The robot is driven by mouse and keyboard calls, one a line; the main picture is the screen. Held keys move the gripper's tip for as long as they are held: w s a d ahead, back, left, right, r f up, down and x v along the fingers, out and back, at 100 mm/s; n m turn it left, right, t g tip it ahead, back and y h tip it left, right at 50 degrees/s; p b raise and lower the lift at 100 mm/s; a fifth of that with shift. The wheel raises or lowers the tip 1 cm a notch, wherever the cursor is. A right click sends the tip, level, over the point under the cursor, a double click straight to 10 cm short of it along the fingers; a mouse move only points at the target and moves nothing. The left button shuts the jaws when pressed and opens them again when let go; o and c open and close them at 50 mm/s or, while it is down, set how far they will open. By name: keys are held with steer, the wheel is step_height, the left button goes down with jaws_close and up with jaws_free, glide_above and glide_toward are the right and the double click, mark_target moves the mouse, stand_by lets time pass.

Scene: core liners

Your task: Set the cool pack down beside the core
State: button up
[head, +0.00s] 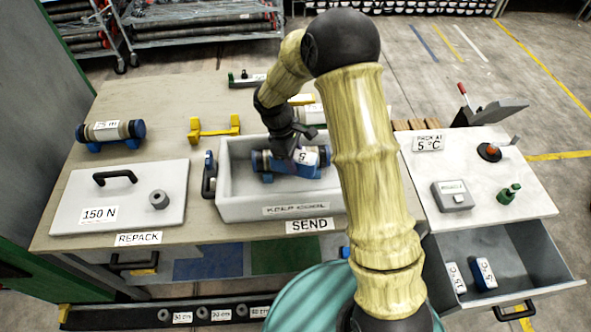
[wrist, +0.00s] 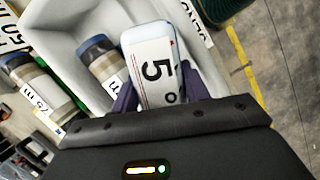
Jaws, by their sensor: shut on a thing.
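My gripper (head: 298,148) is shut on a white and blue cool pack (head: 309,156), inside the white KEEP COOL box (head: 235,206). In the wrist view the pack (wrist: 153,68), marked 5, stands between my two dark fingers (wrist: 158,92). A blue-capped core (head: 262,160) lies in the box, partly hidden behind the pack and my arm. In the wrist view this core (wrist: 100,62) is left of the pack, with a gap of box floor showing between their upper parts. Whether the pack touches the floor cannot be told.
Another core (head: 110,131) rests on blue supports at the bench's left. A white 150 N lid (head: 125,185) lies left of the box. A yellow cradle (head: 214,130) stands behind it.

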steer(key=shift+s+f, duration=0.15)
steer(key=shift+f, duration=0.55)
steer(key=shift+f+b, duration=1)
steer(key=shift+f, duration=1.05)
steer(key=shift+f, duration=0.1)
steer(key=shift+f+b, duration=2.8)
steer(key=shift+f, duration=0.5)
steer(key=shift+f+b, duration=0.3)
steer(key=shift+f, duration=0.25)
steer(key=o, duration=1.3)
steer(key=shift+o, duration=0.2)
